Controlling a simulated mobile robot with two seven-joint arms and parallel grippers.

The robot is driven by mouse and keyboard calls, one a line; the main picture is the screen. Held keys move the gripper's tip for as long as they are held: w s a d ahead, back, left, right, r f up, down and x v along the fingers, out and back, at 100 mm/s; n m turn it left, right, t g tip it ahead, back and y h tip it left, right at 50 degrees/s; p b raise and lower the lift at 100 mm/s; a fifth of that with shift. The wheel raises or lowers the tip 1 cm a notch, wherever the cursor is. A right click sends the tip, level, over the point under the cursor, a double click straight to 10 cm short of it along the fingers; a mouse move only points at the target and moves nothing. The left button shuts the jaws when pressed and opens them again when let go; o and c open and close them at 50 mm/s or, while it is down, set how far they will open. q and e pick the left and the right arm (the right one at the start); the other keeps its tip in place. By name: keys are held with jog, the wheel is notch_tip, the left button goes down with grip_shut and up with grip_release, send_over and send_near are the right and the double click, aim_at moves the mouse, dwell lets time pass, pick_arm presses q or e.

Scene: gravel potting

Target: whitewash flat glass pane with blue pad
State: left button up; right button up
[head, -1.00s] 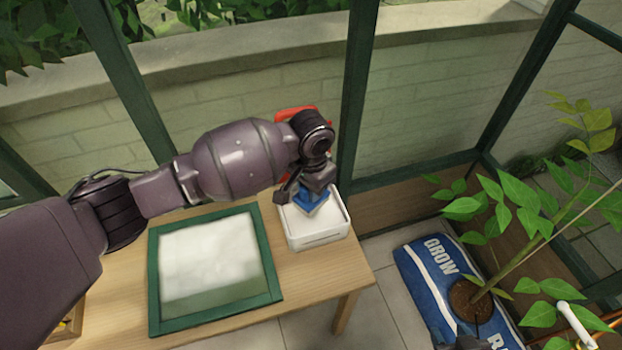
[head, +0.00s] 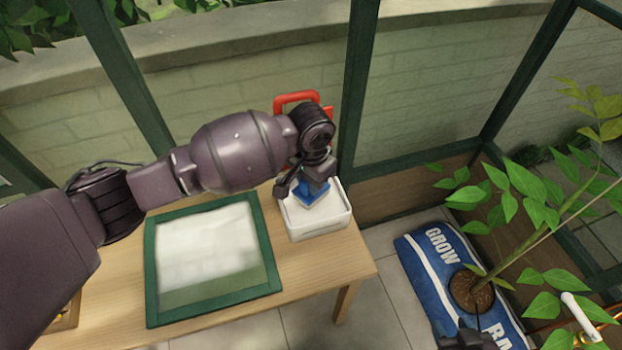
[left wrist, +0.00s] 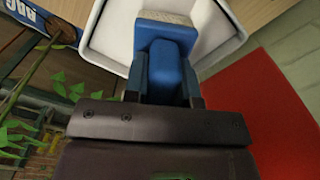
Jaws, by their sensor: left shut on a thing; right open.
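The blue pad (head: 311,193) is held by my left gripper (head: 307,182) over the white tub (head: 318,230) on the table. In the left wrist view the blue pad (left wrist: 172,62) has a pale underside edge and points into the tub (left wrist: 112,30). I cannot tell whether it touches the tub's floor. The flat glass pane (head: 215,245) lies in a green frame left of the tub. White coating covers most of it, thinner and streaky, with a clearer strip along the near edge. My right gripper (head: 466,338) is partly visible at the bottom right, apart from these things.
A red object with a handle (head: 297,97) stands behind my left wrist. The wooden table (head: 310,268) ends just right of the tub. A blue soil bag (head: 425,265) and a leafy plant (head: 515,200) are on the right. Greenhouse posts (head: 358,100) rise behind the table.

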pick_arm(q)
jog(key=shift+f, duration=0.5)
pick_arm(e)
jog(key=shift+f, duration=0.1)
dwell(0.9)
jog(key=shift+w+r, duration=0.1)
jog(key=shift+r, duration=0.2)
dwell(0.9)
pick_arm(q)
jog(key=shift+f, duration=0.2)
dwell(0.8)
jog(key=shift+r, duration=0.1)
pick_arm(e)
jog(key=shift+r, duration=0.1)
pick_arm(q)
jog(key=shift+r+p, duration=0.75)
jog(key=shift+r, duration=0.3)
jog(key=shift+r+p, duration=1.65)
jog(key=shift+r, duration=0.95)
jog(key=shift+f, duration=0.1)
pick_arm(e)
notch_tip(320, 180, up, 8)
jog(key=w+t, duration=0.1)
jog(key=w, duration=0.2)
jog(key=shift+f+t, duration=0.25)
jog(key=shift+t, duration=0.05)
